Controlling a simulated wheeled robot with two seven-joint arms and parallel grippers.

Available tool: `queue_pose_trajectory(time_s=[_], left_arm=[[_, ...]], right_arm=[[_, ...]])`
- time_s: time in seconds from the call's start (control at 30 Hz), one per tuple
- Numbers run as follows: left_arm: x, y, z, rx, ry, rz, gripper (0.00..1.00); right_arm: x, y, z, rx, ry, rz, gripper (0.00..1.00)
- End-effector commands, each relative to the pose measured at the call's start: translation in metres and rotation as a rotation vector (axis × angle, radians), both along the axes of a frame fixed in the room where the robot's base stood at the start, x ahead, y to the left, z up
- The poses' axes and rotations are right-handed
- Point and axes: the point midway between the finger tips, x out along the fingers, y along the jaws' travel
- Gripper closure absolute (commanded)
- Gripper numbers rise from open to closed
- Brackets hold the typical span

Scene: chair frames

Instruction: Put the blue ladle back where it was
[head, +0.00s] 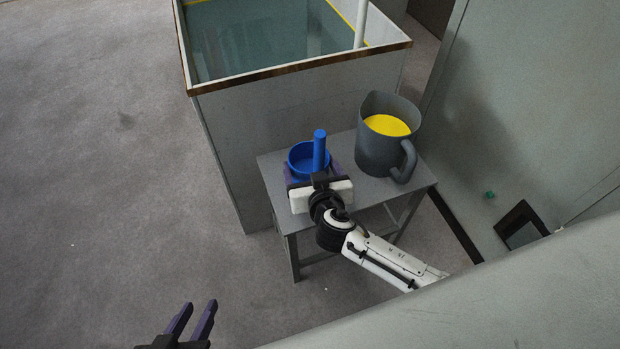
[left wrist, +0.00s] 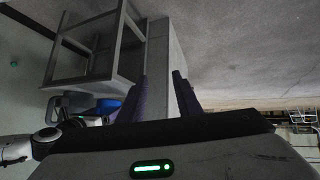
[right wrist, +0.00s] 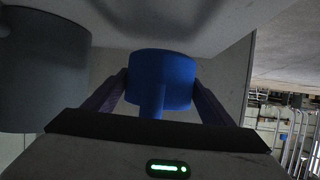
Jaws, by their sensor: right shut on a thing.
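The blue ladle (head: 304,160) has a round cup and a thick upright handle. It is at the small grey table (head: 397,193), near its left end. My right gripper (head: 312,174) is shut on the ladle's cup, with one finger on each side. The right wrist view shows the cup (right wrist: 162,78) between the fingers; I cannot tell whether it touches the tabletop. My left gripper (head: 201,304) is open and empty, low at the front left, away from the table.
A large dark grey jug (head: 376,153) with yellow contents stands on the table right of the ladle. A big open-topped tank (head: 275,115) with a brown rim stands behind the table. A grey panel (head: 520,290) fills the lower right. The carpet at left is clear.

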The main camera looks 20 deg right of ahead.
Motion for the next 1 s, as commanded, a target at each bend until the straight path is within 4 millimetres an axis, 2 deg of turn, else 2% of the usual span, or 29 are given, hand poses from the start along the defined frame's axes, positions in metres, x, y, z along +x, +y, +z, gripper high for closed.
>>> queue_pose_trajectory(time_s=[0.2,0.43,0.63,0.67,0.7,0.77,1.0], left_arm=[[0.002,-0.001,-0.008,-0.015,-0.01,0.007,0.69],[0.001,-0.003,-0.003,-0.023,-0.013,0.01,0.69],[-0.002,-0.003,-0.01,-0.024,-0.006,0.011,0.69],[-0.002,-0.003,-0.01,-0.025,-0.003,0.011,0.69],[-0.003,-0.003,-0.009,-0.024,0.0,0.011,0.69],[-0.003,-0.003,-0.009,-0.024,0.001,0.011,0.69],[-0.001,-0.004,-0.008,-0.024,-0.004,0.01,0.69]], right_arm=[[0.0,0.0,-0.032,-0.002,0.0,0.0,0.61],[0.0,0.0,-0.035,0.0,-0.001,0.0,0.61],[0.0,0.0,-0.04,0.0,-0.001,0.0,0.61],[0.0,0.0,-0.04,0.0,0.001,0.0,0.22],[0.0,0.0,-0.039,-0.001,0.001,0.0,0.15],[0.0,0.0,-0.039,-0.001,0.001,0.0,0.05],[0.0,0.0,-0.038,-0.001,0.001,-0.001,0.05]])
